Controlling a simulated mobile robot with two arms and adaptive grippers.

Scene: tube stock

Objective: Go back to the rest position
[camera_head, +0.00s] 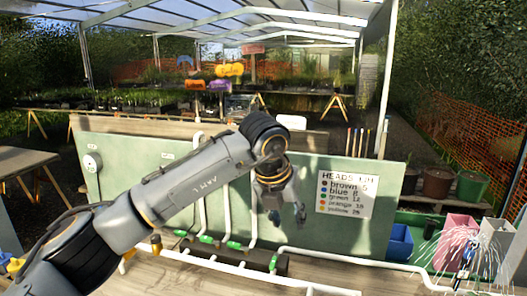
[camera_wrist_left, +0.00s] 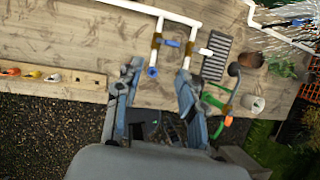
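My left arm reaches in from the left in the camera_head view and bends down at the wrist. My left gripper (camera_head: 287,214) hangs fingers down in front of the green panel. In the left wrist view my left gripper (camera_wrist_left: 158,82) has its two fingers spread apart, with nothing held between them. White pipe with a blue end (camera_wrist_left: 152,71) shows beyond the fingertips. My right gripper is in neither view.
The green panel (camera_head: 310,165) carries a sign (camera_head: 346,194) and white pipes. A wooden bench top (camera_head: 225,277) lies below it, with green valves (camera_head: 234,245). A blue bin (camera_head: 399,242), a pink bin (camera_head: 461,226) and spraying water are at right. A wooden rack (camera_wrist_left: 62,87) shows at left in the wrist view.

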